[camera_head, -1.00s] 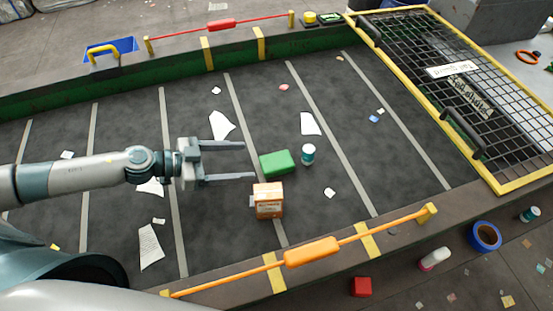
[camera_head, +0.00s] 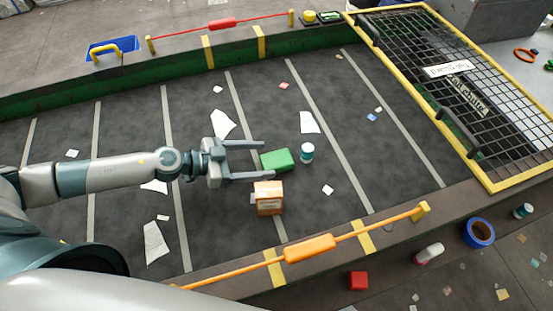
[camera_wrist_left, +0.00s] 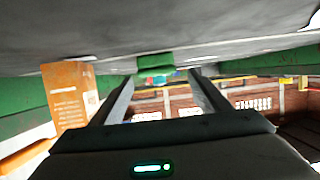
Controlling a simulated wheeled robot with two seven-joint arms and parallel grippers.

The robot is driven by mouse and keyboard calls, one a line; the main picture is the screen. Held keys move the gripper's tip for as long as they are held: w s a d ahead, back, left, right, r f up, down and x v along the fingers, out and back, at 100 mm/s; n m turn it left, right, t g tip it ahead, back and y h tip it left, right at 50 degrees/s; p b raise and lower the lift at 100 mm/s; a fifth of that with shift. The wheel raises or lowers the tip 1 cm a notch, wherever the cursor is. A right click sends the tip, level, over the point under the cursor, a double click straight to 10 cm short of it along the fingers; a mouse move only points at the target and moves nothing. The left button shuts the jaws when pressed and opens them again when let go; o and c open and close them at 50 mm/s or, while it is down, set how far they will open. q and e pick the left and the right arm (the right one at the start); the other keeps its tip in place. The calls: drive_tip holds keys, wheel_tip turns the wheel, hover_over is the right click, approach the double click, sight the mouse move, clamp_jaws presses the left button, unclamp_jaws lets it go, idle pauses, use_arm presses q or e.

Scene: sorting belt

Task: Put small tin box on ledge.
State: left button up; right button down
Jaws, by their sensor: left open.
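A green box (camera_head: 281,159) lies on the dark belt in the head view; it looks like the small tin box, though I see no marking that confirms it. My left gripper (camera_head: 265,160) is open and empty, its two fingers pointing right at the near end of the green box, with their tips about at its left edge. In the left wrist view the green box (camera_wrist_left: 155,62) shows ahead, between the open fingers (camera_wrist_left: 160,85). The near edge strip of the belt (camera_head: 225,286) may be the ledge. My right gripper is not in view.
An orange carton (camera_head: 268,199) stands close to my lower finger. A white-and-teal jar (camera_head: 307,152) is just right of the green box. An orange-handled bar (camera_head: 310,249) runs along the near edge.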

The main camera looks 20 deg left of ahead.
sight(278, 158)
use_arm(q)
drive_tip(key=shift+p+x, duration=0.35)
drive_tip(key=shift+x, duration=0.7)
drive_tip(key=shift+w+d+f, duration=0.2)
drive_tip(key=shift+w+d, duration=0.05)
drive_tip(key=shift+d, duration=0.4)
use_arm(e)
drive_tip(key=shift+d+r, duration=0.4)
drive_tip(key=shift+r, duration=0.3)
use_arm(q)
drive_tip(key=c, duration=1.1)
drive_tip(key=shift+c, duration=0.8)
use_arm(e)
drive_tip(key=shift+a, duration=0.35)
use_arm(q)
drive_tip(key=shift+r, duration=0.15)
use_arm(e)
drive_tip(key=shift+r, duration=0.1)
